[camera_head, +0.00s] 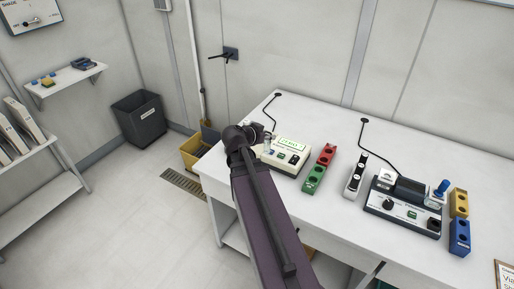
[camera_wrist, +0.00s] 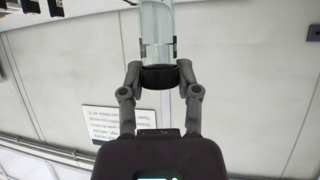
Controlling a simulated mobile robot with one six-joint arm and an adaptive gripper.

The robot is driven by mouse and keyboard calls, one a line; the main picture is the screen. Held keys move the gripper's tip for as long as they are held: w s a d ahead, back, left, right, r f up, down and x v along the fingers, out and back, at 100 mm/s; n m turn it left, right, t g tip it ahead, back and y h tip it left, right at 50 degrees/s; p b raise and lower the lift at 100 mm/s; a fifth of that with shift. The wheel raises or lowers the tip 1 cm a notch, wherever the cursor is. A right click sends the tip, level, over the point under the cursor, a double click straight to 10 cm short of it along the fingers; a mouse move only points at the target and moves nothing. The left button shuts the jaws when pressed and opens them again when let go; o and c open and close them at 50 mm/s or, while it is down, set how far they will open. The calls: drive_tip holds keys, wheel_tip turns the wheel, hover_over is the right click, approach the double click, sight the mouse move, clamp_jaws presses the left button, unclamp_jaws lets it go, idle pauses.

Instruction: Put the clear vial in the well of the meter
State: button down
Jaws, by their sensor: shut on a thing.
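My gripper (camera_wrist: 159,50) is shut on the clear vial (camera_wrist: 156,22), with one fingertip on each side of it. The vial has a black band or cap (camera_wrist: 160,77) at the end nearer my palm, and its far end runs out of the top of the wrist view. In the head view my gripper (camera_head: 257,133) is at the left end of the table, beside a cream meter (camera_head: 289,157) with a lit green display. My arm and gripper cover part of the meter's left side, and I cannot clearly make out its well. Whether the vial touches the meter cannot be told.
Red-and-green (camera_head: 320,170) and black-and-white (camera_head: 356,175) holder blocks stand right of the meter. Further right are a dark blue device (camera_head: 403,213) and a yellow-and-blue block (camera_head: 459,222). Cables lie behind on the white table (camera_head: 330,125). A yellow bin (camera_head: 194,155) stands on the floor left.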

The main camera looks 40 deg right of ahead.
sight(265, 145)
drive_tip(key=shift+w+f+b, duration=0.2)
drive_tip(key=shift+f+b, duration=0.3)
drive_tip(key=shift+f, duration=0.15)
drive_tip(key=shift+w+f+b, duration=0.15)
drive_tip(key=shift+f+b, duration=0.35)
drive_tip(key=shift+f, duration=0.1)
drive_tip(key=f+b, duration=0.3)
drive_tip(key=shift+w+f, duration=0.15)
drive_tip(key=shift+w, duration=0.1)
drive_tip(key=w+d+f+b, duration=0.1)
drive_tip(key=w+d, duration=0.7)
drive_tip(key=w, duration=0.4)
drive_tip(key=shift+f+b, duration=0.15)
drive_tip(key=shift+b, duration=0.15)
drive_tip(key=shift+w+d, duration=0.1)
drive_tip(key=shift+w, duration=0.1)
drive_tip(key=shift+w+d+f+b, duration=0.15)
drive_tip(key=shift+w+f+b, duration=0.1)
drive_tip(key=shift+f+b, duration=0.7)
drive_tip(key=shift+w+d+f+b, duration=0.15)
drive_tip(key=shift+w+f+b, duration=0.05)
drive_tip(key=shift+f+b, duration=0.7)
drive_tip(key=shift+f, duration=0.2)
